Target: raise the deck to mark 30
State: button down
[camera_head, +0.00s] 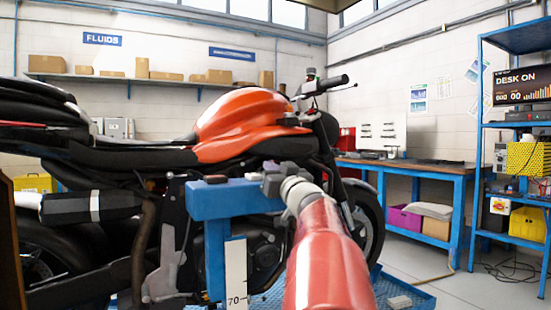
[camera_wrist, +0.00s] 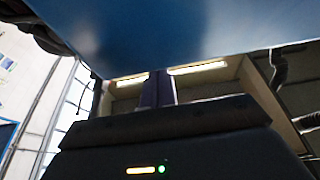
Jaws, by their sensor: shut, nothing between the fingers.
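The blue deck (camera_head: 416,298) shows low in the head view, under the orange and black motorcycle (camera_head: 240,117). A white scale strip (camera_head: 236,262) with a legible 70 stands beside a blue post (camera_head: 216,245). The post carries a blue head (camera_head: 222,203) with a small red part (camera_head: 215,180) on top. Mark 30 is not visible. My red arm reaches to the right end of the blue head; its gripper is hard to make out there. In the wrist view my gripper (camera_wrist: 158,80) is shut and empty, close to a large blue surface (camera_wrist: 190,30).
A blue workbench (camera_head: 445,174) stands at the right back, with a pink bin (camera_head: 404,218) beneath. A blue shelf rack (camera_head: 513,143) with a screen (camera_head: 522,87) is at far right. Bare floor lies between bench and rack, with a cable (camera_head: 495,268) on it.

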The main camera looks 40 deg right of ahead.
jog(key=shift+f, duration=0.5)
